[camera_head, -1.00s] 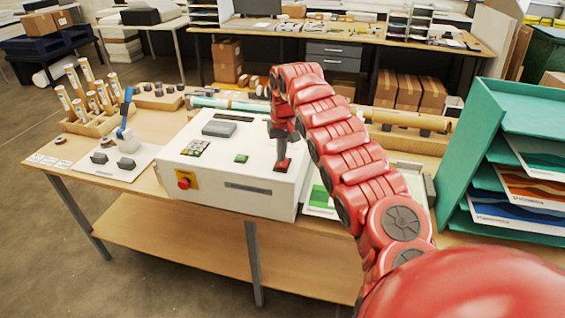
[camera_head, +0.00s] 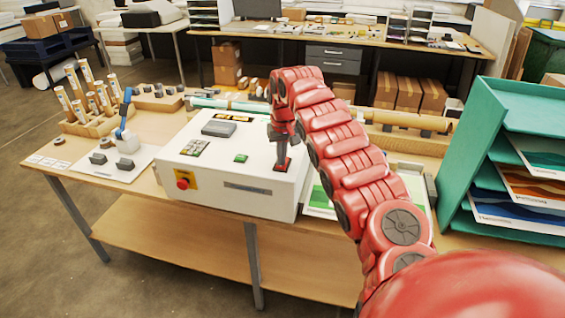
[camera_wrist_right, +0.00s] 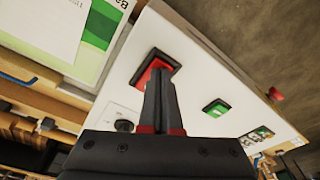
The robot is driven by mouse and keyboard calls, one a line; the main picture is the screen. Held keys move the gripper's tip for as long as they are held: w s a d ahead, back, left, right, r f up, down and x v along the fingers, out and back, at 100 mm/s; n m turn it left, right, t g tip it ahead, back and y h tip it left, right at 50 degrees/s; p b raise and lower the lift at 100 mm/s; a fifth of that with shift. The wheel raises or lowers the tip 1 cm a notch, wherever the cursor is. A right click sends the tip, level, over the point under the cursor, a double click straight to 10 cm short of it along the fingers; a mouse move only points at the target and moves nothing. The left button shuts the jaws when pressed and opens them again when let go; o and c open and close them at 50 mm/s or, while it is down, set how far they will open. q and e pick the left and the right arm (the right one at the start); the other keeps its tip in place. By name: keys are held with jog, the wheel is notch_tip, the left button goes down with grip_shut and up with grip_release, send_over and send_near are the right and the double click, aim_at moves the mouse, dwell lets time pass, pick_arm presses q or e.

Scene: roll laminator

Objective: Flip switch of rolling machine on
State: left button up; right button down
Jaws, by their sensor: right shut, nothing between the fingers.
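The rolling machine (camera_head: 225,182) is a white box on the wooden table, with a green button (camera_head: 241,158), a red emergency stop on a yellow plate (camera_head: 184,180) and a red switch in a black frame (camera_head: 282,165) on top. My right gripper (camera_head: 281,163) points down at the red switch. In the right wrist view, its fingers (camera_wrist_right: 159,70) are closed together with nothing between them, and their tips overlap the red switch (camera_wrist_right: 153,68). I cannot tell whether they touch it. The fingers hide part of the switch. My left gripper is not in view.
A green shelf (camera_head: 485,150) with printed sheets stands to the right of my arm. A blue-handled tool on a white board (camera_head: 115,165) and a wooden rack of rolls (camera_head: 95,125) are on the left. A long roll (camera_head: 410,120) lies behind the machine.

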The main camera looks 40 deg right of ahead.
notch_tip(320, 180, up, 2)
jog(key=shift+r, duration=0.1)
notch_tip(320, 180, up, 5)
jog(key=p, duration=0.2)
jog(key=shift+p, duration=0.3)
dwell(0.6)
